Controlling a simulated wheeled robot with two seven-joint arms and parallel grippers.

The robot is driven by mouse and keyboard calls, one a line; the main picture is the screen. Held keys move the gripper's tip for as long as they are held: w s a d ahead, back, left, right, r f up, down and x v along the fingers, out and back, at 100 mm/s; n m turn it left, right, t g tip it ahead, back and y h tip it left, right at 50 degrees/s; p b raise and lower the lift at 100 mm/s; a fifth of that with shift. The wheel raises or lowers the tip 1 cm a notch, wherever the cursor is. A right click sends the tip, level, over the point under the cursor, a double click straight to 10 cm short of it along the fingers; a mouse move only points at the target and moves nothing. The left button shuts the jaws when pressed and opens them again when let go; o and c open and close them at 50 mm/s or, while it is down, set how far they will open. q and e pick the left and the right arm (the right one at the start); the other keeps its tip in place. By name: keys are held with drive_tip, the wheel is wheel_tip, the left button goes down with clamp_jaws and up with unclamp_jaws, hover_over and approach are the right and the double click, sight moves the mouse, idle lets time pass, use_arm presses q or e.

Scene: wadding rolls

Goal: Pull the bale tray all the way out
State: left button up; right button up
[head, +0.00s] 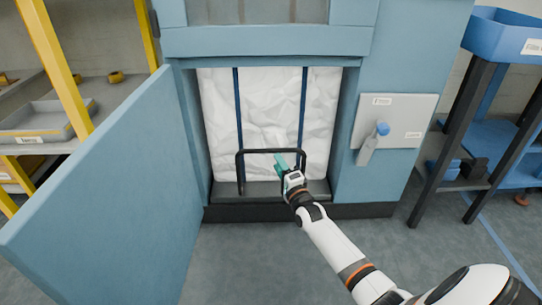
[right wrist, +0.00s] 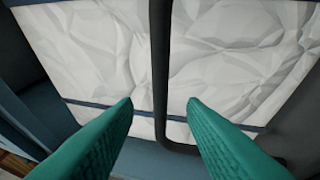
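The bale tray (head: 225,190) lies in the bottom of the blue press, with the white strapped bale (head: 262,105) standing on it. Its black hoop handle (head: 254,151) rises at the front. My right gripper (head: 279,160) is at the handle's top bar, right of its middle. In the right wrist view the green fingers of the right gripper (right wrist: 160,104) are spread apart. The dark handle bar (right wrist: 162,60) shows between them and bends at its lower end. My left gripper is not in view.
The press door (head: 110,190) stands open at the left. A panel with a blue-knobbed lever (head: 382,129) is right of the opening. A yellow-post shelf (head: 62,65) is at far left, a dark-legged rack (head: 464,140) at right. The floor (head: 265,260) before the press is clear.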

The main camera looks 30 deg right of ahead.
sight(271, 149)
drive_tip(key=b+x, duration=0.3)
drive_tip(key=x, duration=0.3)
drive_tip(key=shift+w+d, duration=0.1)
drive_tip(key=shift+w, duration=0.25)
clamp_jaws()
